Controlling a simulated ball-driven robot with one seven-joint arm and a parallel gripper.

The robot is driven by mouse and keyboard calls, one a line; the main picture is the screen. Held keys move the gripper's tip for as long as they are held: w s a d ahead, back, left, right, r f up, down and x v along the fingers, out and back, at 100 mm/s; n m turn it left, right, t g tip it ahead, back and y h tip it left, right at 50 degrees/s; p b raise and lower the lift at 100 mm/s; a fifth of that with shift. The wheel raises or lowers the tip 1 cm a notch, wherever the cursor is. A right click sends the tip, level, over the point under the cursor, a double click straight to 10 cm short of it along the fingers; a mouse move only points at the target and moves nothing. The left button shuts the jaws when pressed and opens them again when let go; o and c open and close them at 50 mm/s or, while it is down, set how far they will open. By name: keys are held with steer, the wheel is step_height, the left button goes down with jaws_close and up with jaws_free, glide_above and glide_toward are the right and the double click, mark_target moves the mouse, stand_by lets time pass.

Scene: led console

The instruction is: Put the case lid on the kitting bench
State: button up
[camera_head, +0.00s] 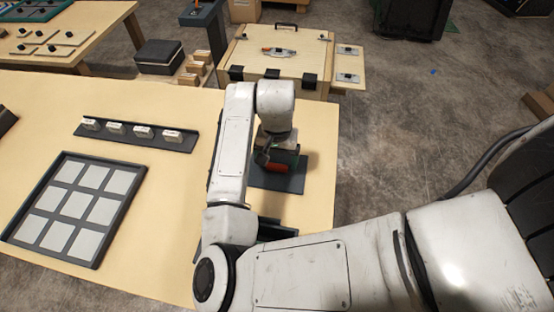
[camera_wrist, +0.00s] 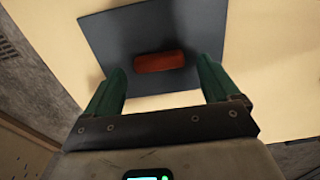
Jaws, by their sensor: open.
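The case lid appears to be the dark grey square plate (camera_head: 290,180) with a red handle block (camera_head: 277,168), lying on the light wooden bench top (camera_head: 318,215) near its right edge. I cannot tell whether this is the kitting bench. In the wrist view the plate (camera_wrist: 113,38) lies flat and slightly turned, its red handle (camera_wrist: 160,61) near the middle. My gripper (camera_wrist: 161,68) is open above the plate, with one green finger towards each side of the handle and gaps between. In the head view my arm hides part of the plate.
A dark tray with pale squares (camera_head: 69,153) and a dark strip with several small white blocks (camera_head: 180,144) occupy the left. A dark item (camera_head: 277,230) is mostly hidden behind my arm. A wooden case (camera_head: 281,60) stands beyond the bench. Another wooden table (camera_head: 92,18) is at the upper left.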

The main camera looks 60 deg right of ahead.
mark_target(277, 164)
step_height(277, 164, up, 11)
steer(key=shift+b, duration=0.3)
